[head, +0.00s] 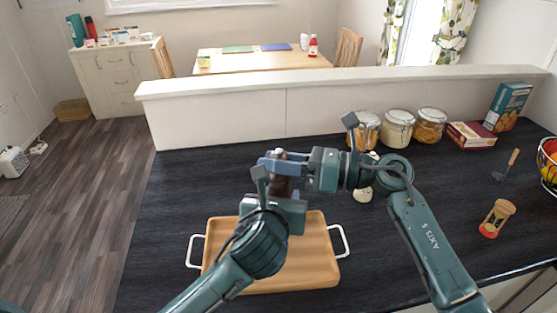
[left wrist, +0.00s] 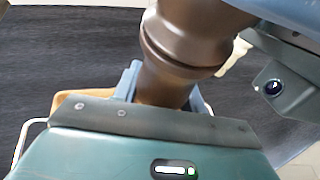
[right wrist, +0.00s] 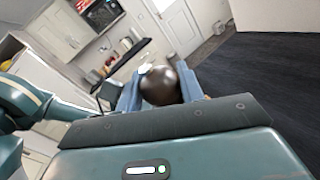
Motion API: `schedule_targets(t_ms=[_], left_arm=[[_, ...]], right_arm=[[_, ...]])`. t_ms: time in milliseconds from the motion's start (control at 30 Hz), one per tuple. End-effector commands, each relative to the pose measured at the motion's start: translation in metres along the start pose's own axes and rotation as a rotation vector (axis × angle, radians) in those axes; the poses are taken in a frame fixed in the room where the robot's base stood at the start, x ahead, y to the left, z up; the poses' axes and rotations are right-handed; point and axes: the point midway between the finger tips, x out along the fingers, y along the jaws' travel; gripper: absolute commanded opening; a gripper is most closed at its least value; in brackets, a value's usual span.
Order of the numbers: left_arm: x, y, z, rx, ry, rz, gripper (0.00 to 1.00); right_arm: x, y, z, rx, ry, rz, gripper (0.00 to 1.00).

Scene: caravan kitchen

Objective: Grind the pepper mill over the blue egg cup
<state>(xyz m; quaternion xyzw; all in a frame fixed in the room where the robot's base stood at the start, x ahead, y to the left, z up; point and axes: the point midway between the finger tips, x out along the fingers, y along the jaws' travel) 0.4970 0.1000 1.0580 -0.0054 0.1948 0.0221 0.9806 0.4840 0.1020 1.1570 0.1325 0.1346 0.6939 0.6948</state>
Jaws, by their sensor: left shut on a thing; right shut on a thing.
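The dark brown pepper mill (head: 285,185) is held above the wooden tray, mostly hidden by my grippers in the head view. My left gripper (head: 281,194) is shut on its lower body; the turned brown body (left wrist: 180,45) fills the top of the left wrist view. My right gripper (head: 280,162) is shut on its top; the round dark knob (right wrist: 160,87) sits between the fingers in the right wrist view. I cannot make out the blue egg cup in any view; my arms and the mill cover part of the tray.
The wooden tray (head: 318,262) with white handles lies on the dark counter (head: 185,185). A small cream object (head: 363,194) stands right of the grippers, partly behind my right arm. Glass jars (head: 398,126), boxes and an hourglass-shaped item (head: 497,217) stand farther right. The counter's left is clear.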

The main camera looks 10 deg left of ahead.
Motion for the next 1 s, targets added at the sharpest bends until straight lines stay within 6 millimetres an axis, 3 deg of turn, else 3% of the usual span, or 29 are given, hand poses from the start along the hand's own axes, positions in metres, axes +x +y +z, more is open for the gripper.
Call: schedule_targets(t_ms=[400, 867, 900, 1000], left_arm=[[-0.0004, -0.0001, 0.0013, 0.003, -0.004, 0.0, 0.2], [-0.0004, 0.0001, 0.0017, 0.0, -0.004, 0.0, 0.2], [-0.0004, 0.0001, 0.0017, 0.0, -0.004, 0.0, 0.2], [-0.0004, 0.0001, 0.0016, 0.0, -0.004, 0.0, 0.2]], right_arm=[[-0.0009, -0.0011, -0.002, -0.001, -0.115, -0.309, 0.15], [-0.0011, -0.0005, -0.0005, -0.002, -0.137, -0.344, 0.15], [-0.0011, -0.0006, -0.0005, -0.002, -0.137, -0.344, 0.4], [-0.001, -0.0005, -0.0003, -0.002, -0.137, -0.344, 0.48]])
